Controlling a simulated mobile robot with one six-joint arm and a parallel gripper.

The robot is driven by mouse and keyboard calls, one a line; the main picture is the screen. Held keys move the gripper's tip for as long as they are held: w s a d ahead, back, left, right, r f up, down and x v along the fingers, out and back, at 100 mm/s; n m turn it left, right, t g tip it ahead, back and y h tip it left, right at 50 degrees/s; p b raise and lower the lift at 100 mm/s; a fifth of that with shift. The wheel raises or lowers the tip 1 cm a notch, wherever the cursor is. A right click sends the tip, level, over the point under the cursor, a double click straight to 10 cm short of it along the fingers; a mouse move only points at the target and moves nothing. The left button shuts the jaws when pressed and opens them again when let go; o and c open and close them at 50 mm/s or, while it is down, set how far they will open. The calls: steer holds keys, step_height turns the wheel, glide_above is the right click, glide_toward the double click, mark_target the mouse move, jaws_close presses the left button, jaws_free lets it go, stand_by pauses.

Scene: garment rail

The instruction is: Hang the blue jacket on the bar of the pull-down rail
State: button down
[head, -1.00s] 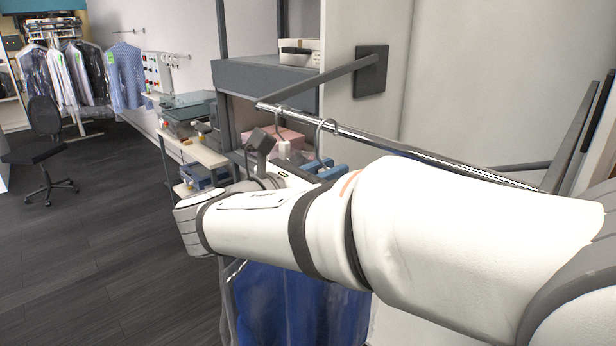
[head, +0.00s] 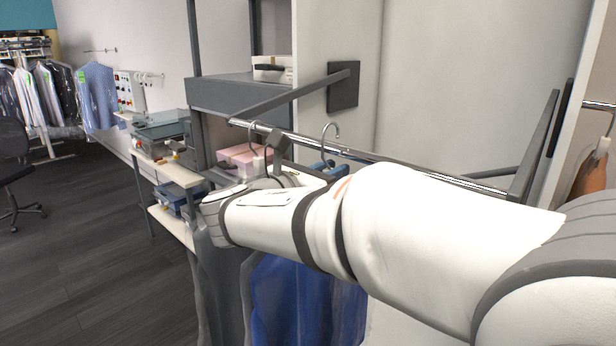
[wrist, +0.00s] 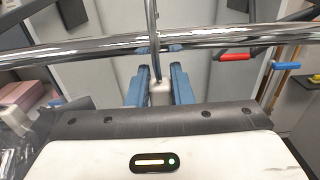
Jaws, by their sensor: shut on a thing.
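The blue jacket (head: 305,300), in a clear cover, hangs below my forearm in the head view; my arm hides its upper part. My gripper (wrist: 160,76) has blue fingers shut on the white neck of its hanger (wrist: 160,92). In the head view the hanger's metal hook (head: 330,127) rises above my gripper (head: 324,168), its top higher in the picture than the bar (head: 400,163). In the wrist view the hook's stem (wrist: 151,15) crosses in front of the bar (wrist: 90,50); the hook's top is out of frame. I cannot tell whether hook and bar touch.
A second hook (head: 256,124) is at the bar's left end. A rail arm (head: 300,90) runs to a dark wall plate (head: 343,87). A pink box (head: 240,158) sits behind the bar's left end. The bar right of the hook is clear.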

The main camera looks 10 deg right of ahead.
steer(key=shift+w+d, duration=0.4)
steer(key=shift+d, duration=0.15)
steer(key=shift+w+d+f, duration=0.1)
steer(key=shift+d+f, duration=0.05)
steer(key=shift+d, duration=0.05)
steer(key=shift+a+f+b, duration=0.1)
steer(key=shift+f+b, duration=0.9)
steer(key=shift+f, duration=0.3)
steer(key=c, duration=1.2)
jaws_free()
steer(key=shift+c, duration=0.2)
steer(key=shift+o, duration=0.2)
steer(key=shift+f, duration=0.1)
